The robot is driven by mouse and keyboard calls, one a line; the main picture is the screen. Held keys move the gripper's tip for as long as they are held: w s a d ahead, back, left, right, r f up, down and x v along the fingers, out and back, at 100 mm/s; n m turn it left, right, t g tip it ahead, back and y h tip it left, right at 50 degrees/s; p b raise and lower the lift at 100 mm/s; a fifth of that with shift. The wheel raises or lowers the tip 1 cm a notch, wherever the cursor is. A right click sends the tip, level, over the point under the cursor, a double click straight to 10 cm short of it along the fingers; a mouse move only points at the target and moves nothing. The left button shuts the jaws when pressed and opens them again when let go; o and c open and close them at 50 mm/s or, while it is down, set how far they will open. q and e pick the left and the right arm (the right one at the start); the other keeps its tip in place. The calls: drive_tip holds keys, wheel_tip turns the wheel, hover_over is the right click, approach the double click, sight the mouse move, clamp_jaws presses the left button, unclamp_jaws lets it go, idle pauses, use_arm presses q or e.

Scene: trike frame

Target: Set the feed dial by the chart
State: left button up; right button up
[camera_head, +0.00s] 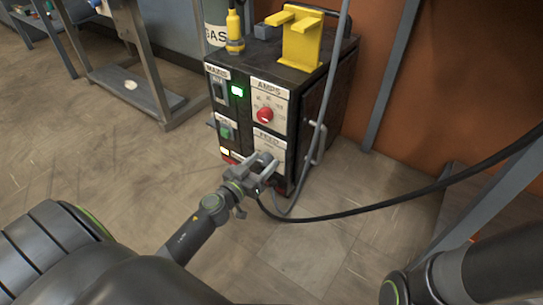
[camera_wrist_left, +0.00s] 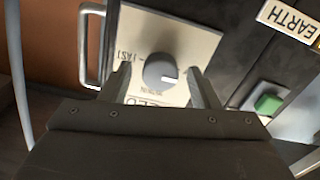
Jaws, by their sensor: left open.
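The feed dial (camera_wrist_left: 158,72) is a round grey knob with a white mark, on a white plate (camera_wrist_left: 195,40). The plate's lettering appears upside down in the left wrist view, with FAST readable on the left; the mark points right in that picture. My left gripper (camera_head: 264,164) is open in front of the welder's lower panel (camera_head: 266,141). In the left wrist view its two fingers stand on either side of the dial; whether they touch it, I cannot tell. The dial is hidden by the gripper in the head view. I see no chart. My right gripper is out of view.
The black welder cabinet (camera_head: 319,97) carries a red AMPS knob (camera_head: 266,114), a green-lit switch (camera_head: 237,91) and a yellow holder (camera_head: 301,42). A metal handle (camera_wrist_left: 88,50) and grey hose (camera_head: 321,100) are beside the panel. A black cable (camera_head: 370,207) crosses the open floor.

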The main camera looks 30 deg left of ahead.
use_arm(q)
drive_tip(key=shift+w, duration=0.2)
drive_tip(key=c, duration=1)
